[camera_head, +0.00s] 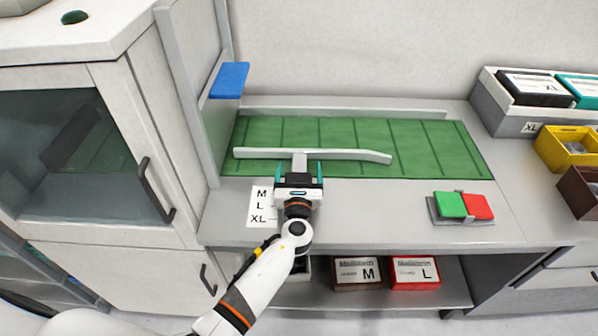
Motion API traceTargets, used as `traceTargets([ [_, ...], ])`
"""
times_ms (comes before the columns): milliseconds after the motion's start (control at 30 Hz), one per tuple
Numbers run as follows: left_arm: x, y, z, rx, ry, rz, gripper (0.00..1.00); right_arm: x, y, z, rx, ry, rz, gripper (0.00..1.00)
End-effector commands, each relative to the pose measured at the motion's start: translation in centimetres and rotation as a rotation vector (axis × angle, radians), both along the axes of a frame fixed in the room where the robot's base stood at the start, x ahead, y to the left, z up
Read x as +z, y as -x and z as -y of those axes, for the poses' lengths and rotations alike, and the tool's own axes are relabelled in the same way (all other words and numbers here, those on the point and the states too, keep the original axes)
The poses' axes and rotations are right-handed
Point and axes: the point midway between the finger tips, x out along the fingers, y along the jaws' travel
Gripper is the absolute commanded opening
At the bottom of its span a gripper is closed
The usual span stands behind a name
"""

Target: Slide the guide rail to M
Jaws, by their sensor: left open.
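The guide rail (345,155) is a long light-grey bar with a bent right end, lying across the green belt (430,140). A short grey stem (299,162) runs from the rail toward the front edge. My left gripper (299,172) is at this stem, its teal-tipped fingers apart on either side of it. The gripper is open. A white label card (260,206) with M, L and XL printed from back to front lies on the grey counter just left of the gripper, partly hidden by it. My right gripper does not show.
A green and red button box (463,206) sits on the counter to the right. A blue plate (230,80) juts out at the back left. Boxes marked M (358,272) and L (414,272) stand on the shelf below. Bins (535,105) line the right side. The counter between gripper and buttons is clear.

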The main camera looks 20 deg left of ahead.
Motion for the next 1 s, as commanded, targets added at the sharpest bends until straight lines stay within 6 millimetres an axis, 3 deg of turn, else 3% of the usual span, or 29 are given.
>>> traceTargets([
  [233, -0.2, 1.8, 0.5, 0.0, 0.001, -0.002, 0.85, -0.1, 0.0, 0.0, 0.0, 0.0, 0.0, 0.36],
  [500, -0.3, 7.3, 2.1, -0.001, 0.003, -0.002, 0.85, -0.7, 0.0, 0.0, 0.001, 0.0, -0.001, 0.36],
  [700, -0.2, 10.3, 3.0, -0.001, 0.001, -0.002, 0.85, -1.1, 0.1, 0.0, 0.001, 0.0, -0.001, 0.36],
  [1000, 0.0, 11.4, 3.3, 0.0, 0.0, -0.001, 0.85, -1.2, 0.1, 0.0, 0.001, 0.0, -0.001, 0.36],
])
